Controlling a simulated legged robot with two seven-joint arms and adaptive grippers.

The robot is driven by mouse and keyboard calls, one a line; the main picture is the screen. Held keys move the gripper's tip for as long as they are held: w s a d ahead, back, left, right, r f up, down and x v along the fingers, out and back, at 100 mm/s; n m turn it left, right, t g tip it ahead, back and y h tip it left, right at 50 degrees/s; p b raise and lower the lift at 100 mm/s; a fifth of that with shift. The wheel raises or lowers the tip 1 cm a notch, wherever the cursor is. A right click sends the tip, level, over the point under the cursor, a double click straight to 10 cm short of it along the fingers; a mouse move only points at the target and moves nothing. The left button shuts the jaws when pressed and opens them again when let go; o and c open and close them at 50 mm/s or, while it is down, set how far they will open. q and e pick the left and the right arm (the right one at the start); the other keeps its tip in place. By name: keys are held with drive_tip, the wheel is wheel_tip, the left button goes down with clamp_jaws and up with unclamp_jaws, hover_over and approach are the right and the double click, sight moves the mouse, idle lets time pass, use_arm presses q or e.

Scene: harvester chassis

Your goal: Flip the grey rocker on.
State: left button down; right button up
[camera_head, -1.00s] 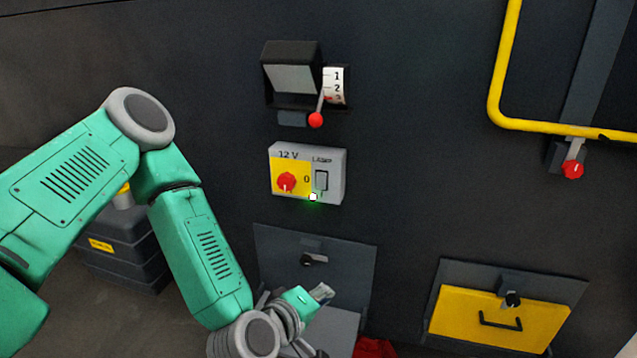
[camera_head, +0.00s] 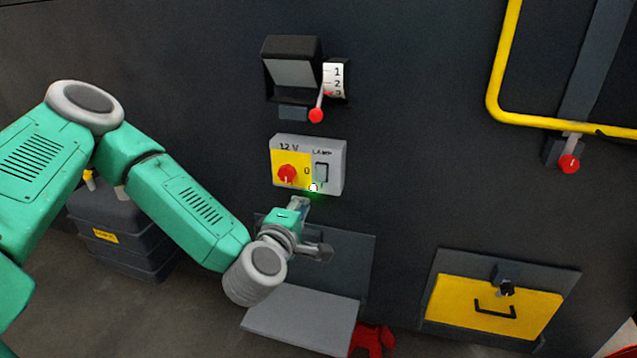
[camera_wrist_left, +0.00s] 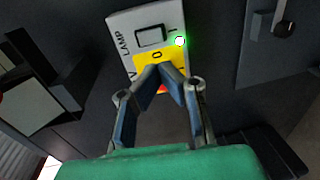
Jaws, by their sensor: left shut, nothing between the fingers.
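The grey rocker (camera_head: 321,173) sits under the word LAMP on the right half of a light grey 12 V switch panel (camera_head: 337,158). It also shows in the left wrist view (camera_wrist_left: 150,36). A small white lamp with a green glow (camera_head: 313,188) is at the panel's lower edge. A red knob (camera_head: 287,174) is on the yellow left part. My left gripper (camera_head: 302,201) is shut and empty, just below the panel, its fingers pointing up at it. In the left wrist view the fingertips (camera_wrist_left: 159,70) meet over the yellow part, beside the rocker. Contact cannot be told. My right gripper is not in view.
Above the panel is a hooded box (camera_head: 291,75) with a red-tipped lever (camera_head: 316,115). Below is an open flap (camera_head: 302,318). A yellow drawer (camera_head: 493,315) and a yellow rail (camera_head: 498,75) are at right. A dark bin (camera_head: 120,240) stands at left.

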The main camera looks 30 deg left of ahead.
sight(320, 181)
use_arm(q)
drive_tip(key=p+x, duration=0.1)
drive_tip(key=x, duration=1)
drive_tip(key=shift+w+a+p, duration=0.1)
drive_tip(key=shift+w+p, duration=0.15)
drive_tip(key=shift+p, duration=0.1)
drive_tip(key=shift+f, duration=0.1)
drive_tip(key=shift+w+f+b, duration=0.2)
drive_tip(key=shift+f+b, duration=0.05)
drive_tip(key=shift+b, duration=0.8)
drive_tip(key=shift+r+p, duration=0.2)
drive_tip(key=shift+p, duration=0.2)
